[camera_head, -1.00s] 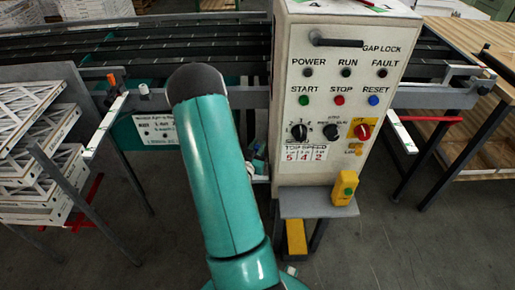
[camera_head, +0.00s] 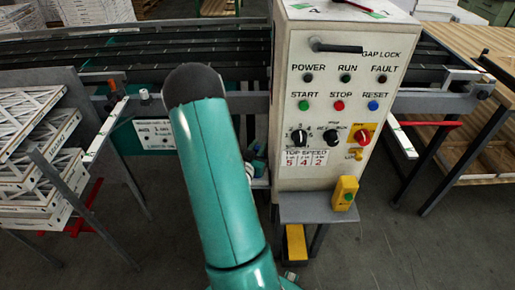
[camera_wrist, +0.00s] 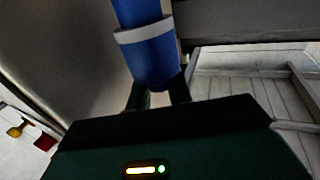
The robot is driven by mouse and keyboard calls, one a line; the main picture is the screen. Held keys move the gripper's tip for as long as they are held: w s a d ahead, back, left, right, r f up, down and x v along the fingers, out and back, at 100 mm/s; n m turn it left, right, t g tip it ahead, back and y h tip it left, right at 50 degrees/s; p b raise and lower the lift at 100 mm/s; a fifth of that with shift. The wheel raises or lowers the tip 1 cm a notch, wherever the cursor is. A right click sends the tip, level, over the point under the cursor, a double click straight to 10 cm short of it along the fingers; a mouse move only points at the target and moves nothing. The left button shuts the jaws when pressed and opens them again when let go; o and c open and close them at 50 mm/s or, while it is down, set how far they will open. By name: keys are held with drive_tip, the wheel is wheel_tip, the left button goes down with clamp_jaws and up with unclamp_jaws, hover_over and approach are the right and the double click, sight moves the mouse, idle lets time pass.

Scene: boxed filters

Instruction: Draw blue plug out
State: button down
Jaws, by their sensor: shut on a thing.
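The blue plug (camera_wrist: 152,62) shows in the wrist view as a blue cylinder with a pale grey ring around it. It runs from the top edge down to my fingertips. My gripper (camera_wrist: 160,94) is shut on its lower end, one dark finger on each side. Whether the plug is still seated in anything is out of frame at the top. In the head view my teal arm stands in front of the machine and hides most of what is behind it; I cannot make out the plug clearly there.
A white control cabinet (camera_head: 325,110) with buttons and knobs stands right of my arm. A yellow box (camera_head: 344,193) sits on its grey shelf (camera_head: 300,210). A conveyor (camera_head: 150,50) runs behind. Stacked filters (camera_head: 40,160) stand at left. Grey floor is open in front.

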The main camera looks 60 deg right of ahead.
drive_tip(key=shift+r, duration=0.1)
drive_tip(key=shift+r, duration=4.4)
drive_tip(key=shift+w, duration=0.1)
